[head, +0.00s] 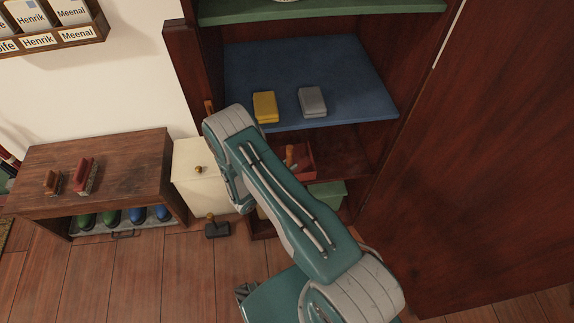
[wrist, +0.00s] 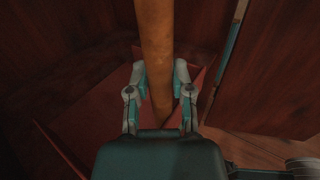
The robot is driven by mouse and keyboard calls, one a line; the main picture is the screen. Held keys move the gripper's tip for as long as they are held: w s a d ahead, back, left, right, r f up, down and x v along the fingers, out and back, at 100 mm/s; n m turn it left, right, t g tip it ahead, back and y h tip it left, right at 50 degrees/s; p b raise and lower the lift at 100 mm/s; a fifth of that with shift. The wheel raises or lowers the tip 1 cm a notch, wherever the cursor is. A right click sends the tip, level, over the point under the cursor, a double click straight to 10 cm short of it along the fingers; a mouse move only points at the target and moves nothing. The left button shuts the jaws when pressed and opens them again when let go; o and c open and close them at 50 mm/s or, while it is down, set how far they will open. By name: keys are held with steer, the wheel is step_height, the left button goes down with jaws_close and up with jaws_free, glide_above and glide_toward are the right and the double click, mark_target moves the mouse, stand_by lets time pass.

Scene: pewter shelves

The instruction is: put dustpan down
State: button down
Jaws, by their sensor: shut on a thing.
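In the wrist view, my gripper (wrist: 160,88) is shut on a long round wooden handle (wrist: 155,40), which I take to be the dustpan's. The handle runs from the top edge down between the fingers. Dark red flat surfaces (wrist: 90,118) show below and behind the fingers. I cannot tell whether they are the dustpan's pan or whether it touches a shelf. In the head view, my arm hides the gripper. A red pan-like thing (head: 307,164) with a wooden piece (head: 290,155) shows just right of my arm, at the lower shelf.
A blue shelf (head: 345,75) bears a yellow block (head: 265,106) and a grey block (head: 312,102). A green container (head: 328,193) stands below. A cream box (head: 200,190), a dark tool (head: 216,228) and a wooden bench (head: 125,160) are left. A tall dark panel (head: 490,150) bounds the right.

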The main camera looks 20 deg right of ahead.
steer(key=w, duration=0.2)
steer(key=w+d, duration=0.1)
steer(key=shift+w+d, duration=0.2)
steer(key=shift+w, duration=0.2)
step_height(320, 180, down, 2)
steer(key=shift+w+d+f, duration=0.1)
steer(key=shift+f, duration=0.15)
step_height(320, 180, down, 4)
steer(key=shift+r, duration=0.15)
steer(key=shift+w+f, duration=0.2)
steer(key=shift+f, duration=0.2)
steer(key=c, duration=0.5)
jaws_free()
